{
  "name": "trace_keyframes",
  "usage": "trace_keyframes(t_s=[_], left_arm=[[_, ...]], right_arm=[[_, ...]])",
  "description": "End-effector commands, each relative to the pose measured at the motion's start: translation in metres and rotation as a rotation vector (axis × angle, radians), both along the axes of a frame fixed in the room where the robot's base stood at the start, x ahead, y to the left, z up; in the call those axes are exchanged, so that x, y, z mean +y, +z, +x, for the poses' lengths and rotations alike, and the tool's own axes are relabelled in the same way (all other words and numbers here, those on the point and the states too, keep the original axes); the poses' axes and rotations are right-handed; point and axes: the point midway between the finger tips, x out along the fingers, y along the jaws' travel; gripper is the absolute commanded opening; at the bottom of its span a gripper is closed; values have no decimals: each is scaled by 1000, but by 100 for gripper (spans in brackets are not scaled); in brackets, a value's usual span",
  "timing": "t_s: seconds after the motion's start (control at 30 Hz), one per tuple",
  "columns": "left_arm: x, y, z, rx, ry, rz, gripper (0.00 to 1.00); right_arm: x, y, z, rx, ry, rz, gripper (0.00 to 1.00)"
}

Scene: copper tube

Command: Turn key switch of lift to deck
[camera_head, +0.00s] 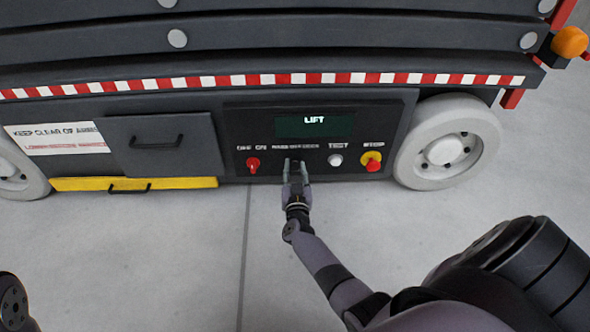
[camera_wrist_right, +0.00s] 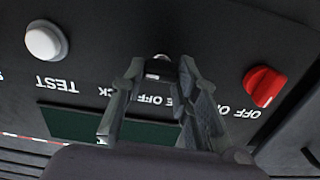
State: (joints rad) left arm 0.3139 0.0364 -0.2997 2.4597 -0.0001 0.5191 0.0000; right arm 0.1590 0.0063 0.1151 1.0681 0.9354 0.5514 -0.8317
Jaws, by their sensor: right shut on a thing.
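The lift's dark control panel (camera_head: 235,125) has a green screen reading LIFT (camera_head: 314,120). The key switch (camera_wrist_right: 160,66) is a small dark and metallic piece below the middle label. It shows in the right wrist view between my fingertips. My right gripper (camera_head: 296,166) reaches the panel from below and is shut on the key switch; in the right wrist view, its two fingers (camera_wrist_right: 161,74) stand on either side of it. The gripper covers most of the switch and part of its label, so I cannot read its setting. My left gripper is out of view.
A red OFF/ON knob (camera_head: 253,165) is left of the gripper. A white TEST button (camera_head: 335,160) and a red STOP button on yellow (camera_head: 371,162) are to the right. A white wheel (camera_head: 447,142) stands beyond. The grey floor in front is clear.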

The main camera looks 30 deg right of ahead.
Motion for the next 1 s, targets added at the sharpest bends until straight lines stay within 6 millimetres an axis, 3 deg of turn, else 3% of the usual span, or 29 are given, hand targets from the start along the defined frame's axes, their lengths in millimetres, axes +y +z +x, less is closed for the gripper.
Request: trace_keyframes(t_s=[1.0], left_arm=[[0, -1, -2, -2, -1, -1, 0]], right_arm=[[-2, -2, -2, -364, 1, 597, 0]])
